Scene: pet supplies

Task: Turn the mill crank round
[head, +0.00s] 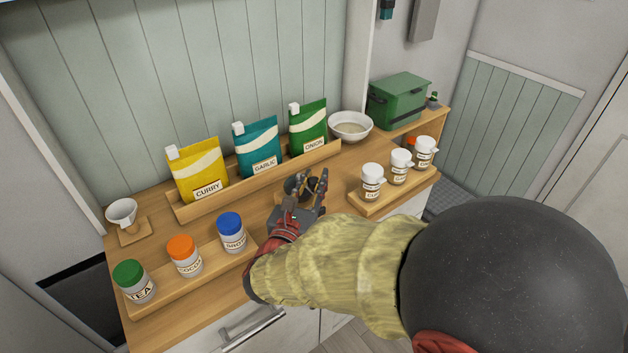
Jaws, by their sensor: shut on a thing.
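My gripper (303,208) is over the middle of the wooden counter, at the mill, and its jaws are shut on the crank. The mill (294,184) shows only as a small dark rounded part just beyond my fingers. My gripper and sleeved arm hide most of the mill and its crank, so I cannot tell the crank's angle.
A front rack holds tea, cocoa and blue-lidded (231,232) jars at left. Curry, garlic and onion pouches (259,148) stand behind, beside a bowl (351,126). White shakers (398,166) stand on a tray at right. A cup (122,212) is far left; a green box (398,100) is back right.

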